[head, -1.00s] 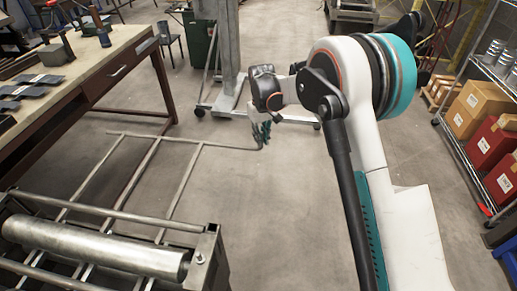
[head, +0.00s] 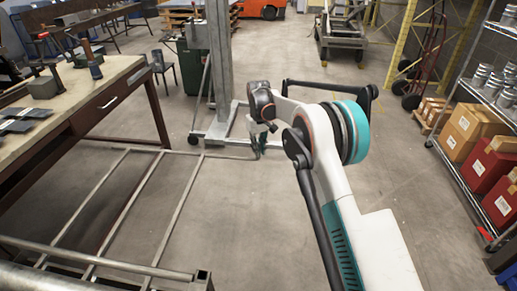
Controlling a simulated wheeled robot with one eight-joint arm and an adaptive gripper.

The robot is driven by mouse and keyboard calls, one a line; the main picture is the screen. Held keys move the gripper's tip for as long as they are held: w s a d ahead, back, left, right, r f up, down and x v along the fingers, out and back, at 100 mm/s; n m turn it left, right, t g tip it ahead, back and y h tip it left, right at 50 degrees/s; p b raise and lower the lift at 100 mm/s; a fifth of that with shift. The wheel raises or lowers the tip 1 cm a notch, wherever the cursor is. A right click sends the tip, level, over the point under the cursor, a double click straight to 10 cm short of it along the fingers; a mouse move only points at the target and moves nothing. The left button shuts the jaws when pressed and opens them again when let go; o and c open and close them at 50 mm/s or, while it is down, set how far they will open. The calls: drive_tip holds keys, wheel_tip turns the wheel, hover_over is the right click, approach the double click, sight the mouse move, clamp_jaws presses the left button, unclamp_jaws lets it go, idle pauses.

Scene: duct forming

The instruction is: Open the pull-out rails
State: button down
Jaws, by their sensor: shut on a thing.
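The pull-out rails (head: 178,205) are a grey metal ladder-like frame, reaching out low over the floor from the machine (head: 110,262) at the bottom left. Their far crossbar (head: 215,155) runs to the right and ends in a bent handle piece. My gripper (head: 257,148) is at the right end of this bar, shut on it, with dark fingers pointing down. The fingertips are small and partly hidden by my wrist. Most of the machine is cut off by the picture's bottom edge.
A workbench (head: 95,98) with a drawer stands on the left. A grey column on a wheeled base (head: 217,133) stands just beyond my gripper. A shelf with boxes (head: 470,128) is on the right. The floor (head: 240,230) right of the rails is clear.

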drive_tip(key=shift+w+r, duration=0.1)
drive_tip(key=shift+w, duration=0.15)
drive_tip(key=c, duration=1.6)
unclamp_jaws()
drive_tip(key=shift+o, duration=0.2)
drive_tip(key=shift+d, duration=0.15)
drive_tip(key=shift+a, duration=0.35)
drive_tip(key=shift+d, duration=0.2)
wheel_tip(320, 180, up, 12)
drive_tip(key=shift+a+f, duration=0.1)
